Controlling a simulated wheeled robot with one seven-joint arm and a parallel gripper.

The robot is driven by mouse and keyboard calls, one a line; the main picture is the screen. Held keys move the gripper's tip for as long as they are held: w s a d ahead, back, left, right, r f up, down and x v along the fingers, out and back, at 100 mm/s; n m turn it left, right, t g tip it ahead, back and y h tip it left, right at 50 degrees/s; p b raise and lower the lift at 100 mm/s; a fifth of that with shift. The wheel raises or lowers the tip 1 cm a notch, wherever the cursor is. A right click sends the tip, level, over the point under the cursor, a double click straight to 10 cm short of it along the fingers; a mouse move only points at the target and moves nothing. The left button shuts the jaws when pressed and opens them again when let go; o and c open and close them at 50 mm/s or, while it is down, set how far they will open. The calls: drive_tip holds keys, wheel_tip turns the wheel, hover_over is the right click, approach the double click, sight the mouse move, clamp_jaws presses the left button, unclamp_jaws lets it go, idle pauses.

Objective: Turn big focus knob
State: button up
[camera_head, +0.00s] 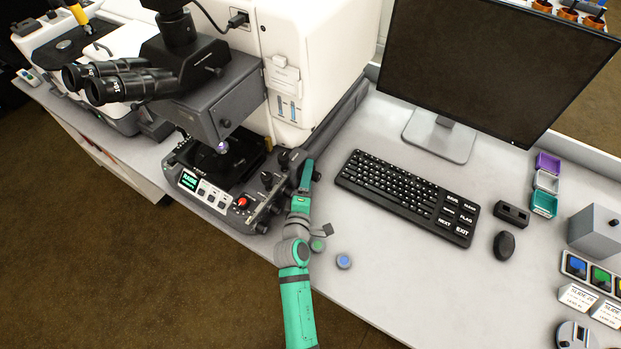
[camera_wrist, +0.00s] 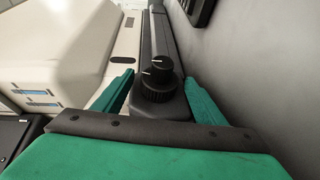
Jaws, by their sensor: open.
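The big focus knob is the wide, ribbed black lower part (camera_wrist: 158,90) of a stacked knob, seen in the wrist view. A smaller black knob (camera_wrist: 157,68) with a white mark sits on top of it. My gripper (camera_wrist: 160,86) is open, with one green finger on the left and one on the right of the stacked knob. Gaps show between the fingers and the knob. In the head view my gripper (camera_head: 306,175) is at the right side of the microscope base (camera_head: 225,190), and it partly hides the knobs there.
A keyboard (camera_head: 408,195) lies right of my arm, with a monitor (camera_head: 490,65) behind it. A green cap (camera_head: 317,245) and a blue cap (camera_head: 343,262) lie close to my arm. The microscope's white body (camera_head: 315,50) stands behind the base.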

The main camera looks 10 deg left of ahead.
drive_tip(key=shift+d, duration=0.3)
drive_tip(key=shift+a, duration=0.15)
drive_tip(key=c, duration=1)
drive_tip(key=shift+d, duration=0.4)
drive_tip(key=shift+c, duration=0.2)
drive_tip(key=shift+a, duration=0.45)
